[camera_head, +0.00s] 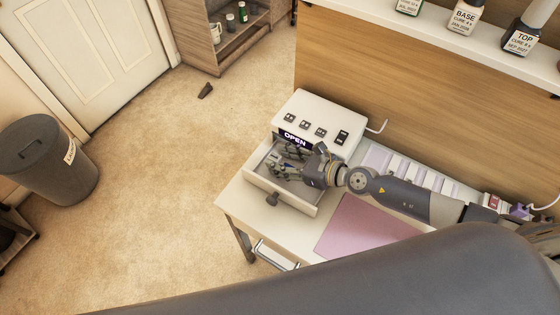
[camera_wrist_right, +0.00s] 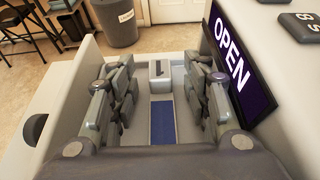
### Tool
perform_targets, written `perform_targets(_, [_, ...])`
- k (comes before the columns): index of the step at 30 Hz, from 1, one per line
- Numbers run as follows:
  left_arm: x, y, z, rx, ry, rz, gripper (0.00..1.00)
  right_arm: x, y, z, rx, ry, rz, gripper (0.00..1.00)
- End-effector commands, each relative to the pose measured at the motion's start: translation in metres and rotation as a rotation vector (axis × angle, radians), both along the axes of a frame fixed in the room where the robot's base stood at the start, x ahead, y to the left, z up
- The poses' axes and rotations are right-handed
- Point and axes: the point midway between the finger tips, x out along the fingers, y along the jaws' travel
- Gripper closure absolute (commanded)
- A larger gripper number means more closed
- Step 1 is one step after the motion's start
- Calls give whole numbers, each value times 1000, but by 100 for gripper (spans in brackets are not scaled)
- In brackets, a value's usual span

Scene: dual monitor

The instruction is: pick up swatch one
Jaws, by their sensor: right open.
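My right gripper (camera_head: 288,164) is open, with its fingers inside the pulled-out drawer (camera_head: 311,209) of a white box-shaped device (camera_head: 318,108). In the right wrist view, the fingers (camera_wrist_right: 159,78) stand apart on either side of a flat blue strip (camera_wrist_right: 162,122) on the drawer floor, with a small grey slotted block (camera_wrist_right: 158,72) beyond it. The blue strip may be swatch one; no label on it is readable. In the head view, the fingers partly hide the drawer's contents. My left gripper is not in view.
The device's front carries an OPEN display (camera_head: 295,138), close beside the fingers in the right wrist view. A pink mat (camera_head: 368,228) lies on the white table, with a pale segmented tray (camera_head: 412,172) behind it. Bottles (camera_head: 465,17) stand on the shelf above. A bin (camera_head: 50,160) stands at left.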

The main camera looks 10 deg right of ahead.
Motion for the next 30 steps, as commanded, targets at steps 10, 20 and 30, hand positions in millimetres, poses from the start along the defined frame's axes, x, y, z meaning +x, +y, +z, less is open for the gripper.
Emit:
perform_targets(10, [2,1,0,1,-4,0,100,0,0,0,0,0,0,92])
perform_targets(20, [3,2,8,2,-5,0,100,0,0,8,0,-1,0,95])
perform_targets(30, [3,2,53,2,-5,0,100,-1,0,58,0,0,1,95])
